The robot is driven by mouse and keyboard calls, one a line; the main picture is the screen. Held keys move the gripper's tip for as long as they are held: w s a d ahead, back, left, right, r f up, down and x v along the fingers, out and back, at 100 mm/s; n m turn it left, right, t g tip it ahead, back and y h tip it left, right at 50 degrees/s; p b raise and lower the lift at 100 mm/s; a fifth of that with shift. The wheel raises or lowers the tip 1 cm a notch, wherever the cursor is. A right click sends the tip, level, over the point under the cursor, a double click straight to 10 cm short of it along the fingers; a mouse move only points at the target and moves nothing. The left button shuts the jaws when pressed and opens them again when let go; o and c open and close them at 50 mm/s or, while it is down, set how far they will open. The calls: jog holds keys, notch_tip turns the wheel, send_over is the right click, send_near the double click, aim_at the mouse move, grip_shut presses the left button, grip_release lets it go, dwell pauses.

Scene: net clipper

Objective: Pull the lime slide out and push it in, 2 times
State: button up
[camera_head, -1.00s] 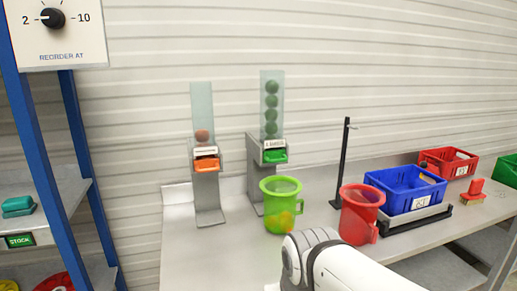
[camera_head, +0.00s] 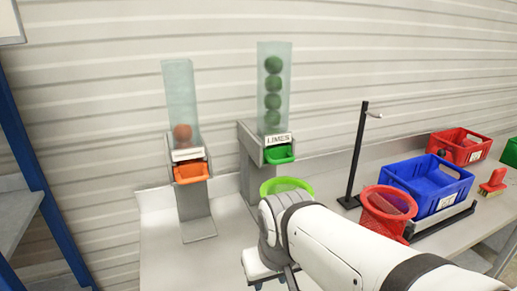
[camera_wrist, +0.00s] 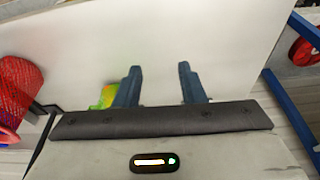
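The lime slide (camera_head: 279,155) is a green drawer at the foot of a clear tube (camera_head: 273,95) holding several green limes, above a label reading LIMES. It looks pushed in or nearly so; I cannot tell exactly. My gripper (camera_wrist: 158,84) shows two blue fingers held well apart with nothing between them. In the head view my white arm reaches in from the lower right and its end is low, in front of the dispensers, apart from the slide.
An orange slide (camera_head: 191,172) on a second dispenser stands to the left. The bench's left front is clear.

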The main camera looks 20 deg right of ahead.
jog(key=shift+a, duration=0.1)
jog(key=m+t+p, duration=0.5)
jog(key=m+t, duration=0.2)
jog(key=m, duration=1)
send_near(285, 161)
jog(key=shift+y, duration=0.3)
jog(key=b+x, duration=0.2)
jog(key=x, duration=0.2)
jog(key=b+x, duration=0.2)
jog(key=x, duration=0.3)
jog(key=shift+w+d+f, duration=0.2)
jog(key=shift+f, duration=0.15)
jog(key=shift+w+f, duration=0.2)
jog(key=shift+w, duration=0.3)
grip_shut()
